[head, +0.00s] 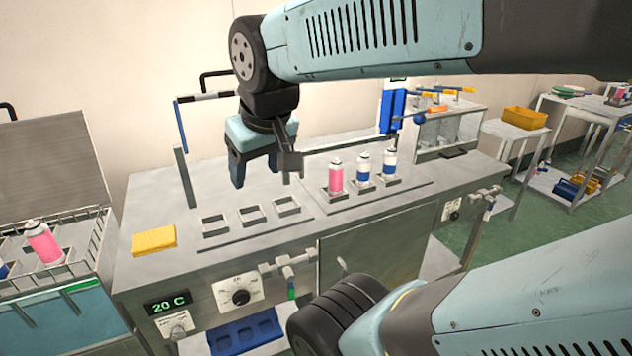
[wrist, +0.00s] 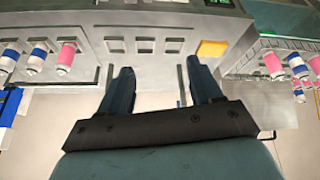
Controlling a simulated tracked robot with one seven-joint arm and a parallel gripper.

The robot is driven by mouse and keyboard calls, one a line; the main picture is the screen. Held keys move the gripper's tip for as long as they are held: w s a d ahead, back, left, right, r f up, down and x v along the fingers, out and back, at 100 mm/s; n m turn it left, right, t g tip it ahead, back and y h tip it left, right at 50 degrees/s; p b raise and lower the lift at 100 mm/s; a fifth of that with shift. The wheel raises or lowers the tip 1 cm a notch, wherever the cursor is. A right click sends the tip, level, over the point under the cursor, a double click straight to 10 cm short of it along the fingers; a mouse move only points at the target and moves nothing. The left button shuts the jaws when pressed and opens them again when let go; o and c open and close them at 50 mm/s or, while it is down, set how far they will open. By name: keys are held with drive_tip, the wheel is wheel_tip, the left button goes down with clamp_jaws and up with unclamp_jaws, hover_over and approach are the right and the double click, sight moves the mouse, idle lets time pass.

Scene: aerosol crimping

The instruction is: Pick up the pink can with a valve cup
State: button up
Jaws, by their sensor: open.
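A pink can (head: 336,178) with a pale top stands upright in a square holder on the steel bench, at the left end of a row with two blue-and-white cans (head: 363,170). It also shows in the wrist view (wrist: 67,58). Another pink can (head: 43,242) leans in the wire basket at the far left. The can tops are too small to tell whether a valve cup is fitted. My gripper (head: 265,176) is open and empty above the bench, left of the pink can and apart from it. Its two fingers also show in the wrist view (wrist: 160,82).
Three empty square holders (head: 252,215) lie on the bench in front of my gripper. A yellow sponge (head: 154,240) is at the bench's left. A blue post (head: 392,108) and a guarded unit (head: 448,128) stand behind the cans. The wire basket (head: 98,222) borders the bench's left side.

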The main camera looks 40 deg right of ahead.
drive_tip(key=shift+o, duration=1)
drive_tip(key=w+d+f+n+g+h, duration=0.2)
drive_tip(key=w+d+f+g+h, duration=0.1)
drive_tip(key=d+f, duration=0.5)
drive_tip(key=shift+w+d+f+n+g+h, duration=0.15)
drive_tip(key=shift+w+n+g+h, duration=0.35)
drive_tip(key=shift+g, duration=0.6)
drive_tip(key=n+g+h, duration=0.2)
drive_tip(key=n+h, duration=1.1)
approach(331, 178)
drive_tip(key=shift+s, duration=0.75)
drive_tip(key=shift+w+f+n+t+h, duration=0.2)
drive_tip(key=shift+w+n+t+h, duration=0.2)
drive_tip(key=shift+n+t, duration=0.15)
drive_tip(key=d, duration=0.8)
drive_tip(key=shift+s+d, duration=0.15)
drive_tip(key=shift+d, duration=2.85)
